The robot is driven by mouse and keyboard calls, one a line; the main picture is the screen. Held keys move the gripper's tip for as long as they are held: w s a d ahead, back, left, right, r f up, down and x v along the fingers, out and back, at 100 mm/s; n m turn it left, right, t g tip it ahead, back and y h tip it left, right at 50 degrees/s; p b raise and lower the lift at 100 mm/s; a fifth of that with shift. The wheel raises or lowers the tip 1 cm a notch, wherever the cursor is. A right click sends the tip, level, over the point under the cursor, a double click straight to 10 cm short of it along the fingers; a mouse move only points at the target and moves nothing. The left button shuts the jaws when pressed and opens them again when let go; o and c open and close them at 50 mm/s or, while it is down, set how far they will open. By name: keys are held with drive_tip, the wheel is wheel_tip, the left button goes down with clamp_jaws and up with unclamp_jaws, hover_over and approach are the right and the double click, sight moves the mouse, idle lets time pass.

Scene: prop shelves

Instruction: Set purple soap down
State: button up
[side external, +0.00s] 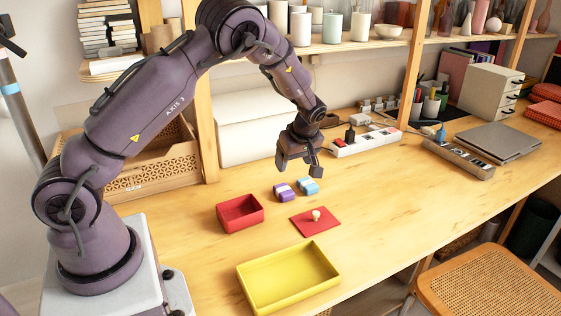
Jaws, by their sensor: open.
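The purple soap (284,192), a small block with a pale band, lies on the wooden table (380,215). A blue soap (308,186) with a pale band lies close beside it on the right. My gripper (299,170) is open and empty above and slightly behind the two soaps, apart from both. A small red box (240,212) stands open at the left of the soaps. A red lid (315,222) with a pale knob lies flat in front of them. A yellow tray (288,277) stands empty near the table's front edge.
A white power strip (366,141) with a dark plug lies behind my gripper, and another strip (458,158) lies further right. A grey laptop (485,142) is at the right. A white box (255,127) stands at the back. The table right of the lid is clear.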

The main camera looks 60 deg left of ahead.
drive_tip(key=s+d+r+m+t+h, duration=0.2)
drive_tip(key=s+d+r+m, duration=0.4)
drive_tip(key=r, duration=0.5)
drive_tip(key=s+d+r+m+t+h, duration=0.2)
drive_tip(key=s+d+r+m, duration=0.5)
drive_tip(key=s+r, duration=0.3)
drive_tip(key=shift+s+d+r, duration=0.35)
drive_tip(key=shift+d+r, duration=0.05)
drive_tip(key=shift+d, duration=0.4)
drive_tip(key=shift+o, duration=0.2)
drive_tip(key=s+d+m+t, duration=0.1)
drive_tip(key=s+d+m, duration=0.1)
drive_tip(key=s+m, duration=0.2)
drive_tip(key=s, duration=0.3)
drive_tip(key=shift+d+r+m+t, duration=0.3)
drive_tip(key=shift+d+r+m, duration=0.05)
drive_tip(key=shift+m, duration=0.05)
drive_tip(key=shift+o, duration=0.2)
drive_tip(key=shift+s, duration=0.35)
